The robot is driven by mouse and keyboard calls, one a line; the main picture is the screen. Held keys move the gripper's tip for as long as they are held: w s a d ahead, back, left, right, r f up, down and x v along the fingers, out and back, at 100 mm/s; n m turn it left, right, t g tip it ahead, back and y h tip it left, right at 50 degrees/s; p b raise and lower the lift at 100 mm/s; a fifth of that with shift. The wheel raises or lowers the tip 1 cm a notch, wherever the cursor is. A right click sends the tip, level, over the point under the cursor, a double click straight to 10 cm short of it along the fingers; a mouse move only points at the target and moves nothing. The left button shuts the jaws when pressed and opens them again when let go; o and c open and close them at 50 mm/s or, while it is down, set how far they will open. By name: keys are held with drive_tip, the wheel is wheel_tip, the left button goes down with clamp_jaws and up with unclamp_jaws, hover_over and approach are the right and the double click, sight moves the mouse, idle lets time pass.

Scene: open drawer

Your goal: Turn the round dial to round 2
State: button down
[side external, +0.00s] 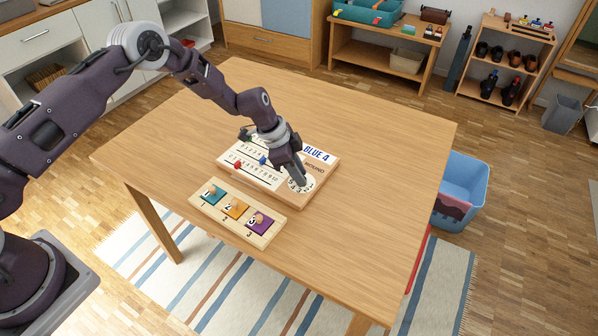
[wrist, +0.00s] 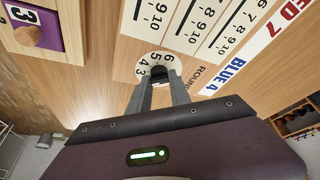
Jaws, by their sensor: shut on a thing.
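The round dial (side external: 301,184) is a white disc with black numbers on the right part of the wooden scoreboard (side external: 318,193). In the wrist view the dial (wrist: 146,62) shows numbers such as 3, 4, 5 and 6 around a dark centre knob (wrist: 159,75). My gripper (side external: 298,181) reaches down onto the dial. In the wrist view the two fingers of my gripper (wrist: 160,84) are closed on the knob and hide the near part of the dial. I cannot tell which number the dial is set to.
The scoreboard carries number tracks with a red slider (side external: 238,164) and a blue slider (side external: 263,160), and a "BLUE 4" label (side external: 317,154). A wooden tray (side external: 222,216) with numbered knobbed tiles lies in front. The right side of the table (side external: 390,150) is clear.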

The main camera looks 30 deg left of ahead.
drive_tip(key=n, duration=0.2)
drive_tip(key=n+t+y, duration=0.1)
drive_tip(key=n, duration=0.1)
drive_tip(key=shift+d+n+t, duration=0.15)
drive_tip(key=shift+n+t, duration=0.15)
drive_tip(key=shift+n, duration=0.1)
drive_tip(key=shift+s, duration=0.1)
idle(0.3)
drive_tip(key=c, duration=1.2)
unclamp_jaws()
drive_tip(key=v, duration=0.7)
drive_tip(key=shift+r, duration=0.1)
